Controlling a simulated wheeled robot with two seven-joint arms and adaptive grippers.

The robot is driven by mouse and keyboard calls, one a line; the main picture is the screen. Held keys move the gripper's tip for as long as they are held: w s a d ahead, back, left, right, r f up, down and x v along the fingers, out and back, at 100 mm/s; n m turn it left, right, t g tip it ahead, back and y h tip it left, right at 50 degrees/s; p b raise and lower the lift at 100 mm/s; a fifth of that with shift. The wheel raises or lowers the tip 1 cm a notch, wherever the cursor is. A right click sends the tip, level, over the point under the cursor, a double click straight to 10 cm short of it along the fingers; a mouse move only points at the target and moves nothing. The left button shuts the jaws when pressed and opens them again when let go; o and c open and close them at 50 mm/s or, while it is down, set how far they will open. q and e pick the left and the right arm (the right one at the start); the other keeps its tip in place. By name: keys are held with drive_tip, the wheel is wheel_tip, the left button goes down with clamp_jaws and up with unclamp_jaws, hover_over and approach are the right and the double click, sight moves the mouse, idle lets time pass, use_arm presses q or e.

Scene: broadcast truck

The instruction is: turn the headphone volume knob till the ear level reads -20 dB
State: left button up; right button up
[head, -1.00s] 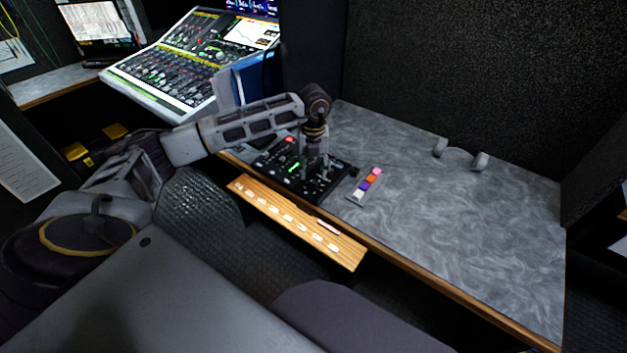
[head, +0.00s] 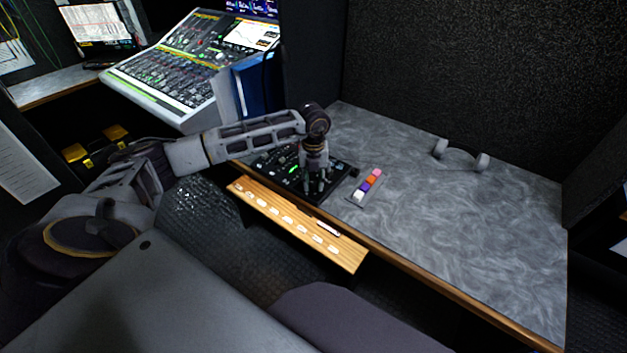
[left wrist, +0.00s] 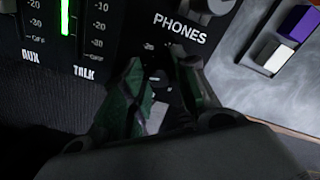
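The black control panel (head: 278,163) lies at the desk's front edge. My left gripper (head: 316,188) points down over the panel's near right part. Its fingers (left wrist: 163,88) are apart, one on each side of the small knob; I cannot tell whether they touch it. A green level bar (left wrist: 65,18) is lit above the AUX and TALK labels. I cannot make out an ear level reading. My right gripper is out of view.
A strip with coloured blocks (head: 367,185) lies right of the panel. A headset-like object (head: 460,155) rests farther back on the grey desk (head: 450,220). A wooden ledge (head: 300,225) with labels runs along the front. A large mixing console (head: 185,70) stands back left.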

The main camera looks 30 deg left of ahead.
use_arm(q)
clamp_jaws()
drive_tip(key=shift+m, duration=0.4)
drive_tip(key=m, duration=0.7)
drive_tip(key=shift+m, duration=2)
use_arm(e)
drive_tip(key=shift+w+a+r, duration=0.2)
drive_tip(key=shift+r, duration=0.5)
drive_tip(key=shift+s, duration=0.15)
